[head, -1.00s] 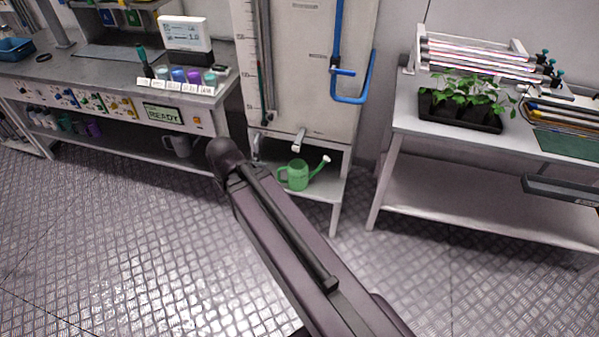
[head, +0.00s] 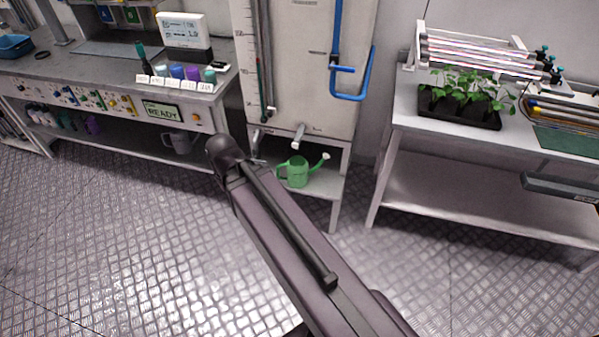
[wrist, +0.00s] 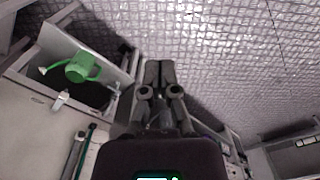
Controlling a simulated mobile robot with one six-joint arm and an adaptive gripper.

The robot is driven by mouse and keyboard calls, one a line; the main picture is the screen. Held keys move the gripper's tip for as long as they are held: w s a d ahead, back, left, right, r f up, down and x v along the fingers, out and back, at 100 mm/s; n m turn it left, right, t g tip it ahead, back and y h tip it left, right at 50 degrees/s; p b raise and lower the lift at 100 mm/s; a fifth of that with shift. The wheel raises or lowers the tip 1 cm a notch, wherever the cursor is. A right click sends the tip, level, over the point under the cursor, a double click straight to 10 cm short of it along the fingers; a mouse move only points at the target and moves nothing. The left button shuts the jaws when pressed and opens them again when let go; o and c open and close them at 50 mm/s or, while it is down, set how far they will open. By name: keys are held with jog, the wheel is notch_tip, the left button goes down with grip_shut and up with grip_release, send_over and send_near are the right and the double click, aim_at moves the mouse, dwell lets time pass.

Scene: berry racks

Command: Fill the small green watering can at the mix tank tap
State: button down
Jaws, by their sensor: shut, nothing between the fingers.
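The small green watering can (head: 297,172) stands upright on the low shelf (head: 325,184) under the mix tank (head: 305,75), its spout pointing right in the head view. The tap (head: 299,136) sticks out of the tank's lower front, just above the can. My gripper (wrist: 159,70) is shut and empty in the wrist view, its two fingers side by side over the floor. In that view the can (wrist: 79,68) and tap (wrist: 60,100) lie to its left, apart from it. In the head view my arm hides most of the gripper.
A bench (head: 190,105) with bottles and a display stands left of the tank. A white table (head: 405,113) with a black tray of seedlings (head: 462,120) stands to the right. A grey mug (head: 180,142) is on the left bench's lower shelf. The floor in front is clear.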

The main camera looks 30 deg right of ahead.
aim_at(295, 145)
jog(key=shift+f, duration=0.1)
dwell(0.3)
jog(key=w+d+f+m+t+y+b, duration=0.1)
jog(key=w+d+f+t+y+b, duration=0.2)
jog(key=w+f+b, duration=0.55)
jog(key=w+d+f+t+y+b, duration=0.1)
jog(key=w+d+f+t+b, duration=0.4)
jog(key=b, duration=0.7)
jog(key=w+d+f+m+t+h+b, duration=0.1)
jog(key=w+d+f+m+t+b, duration=0.1)
jog(key=d+b, duration=0.4)
jog(key=w+d+f+m+t+h+b, duration=0.2)
jog(key=w+d+f+t+b, duration=0.1)
jog(key=d+f+b, duration=0.2)
jog(key=w+d+f+m+t+h+b, duration=0.2)
jog(key=w+d+f+m+t+b, duration=0.1)
jog(key=d+b, duration=0.6)
jog(key=d+f, duration=0.1)
jog(key=d, duration=0.1)
jog(key=shift+d, duration=0.35)
jog(key=shift+w, duration=0.1)
jog(key=w+d, duration=0.5)
jog(key=d, duration=0.1)
jog(key=shift+w+d, duration=0.3)
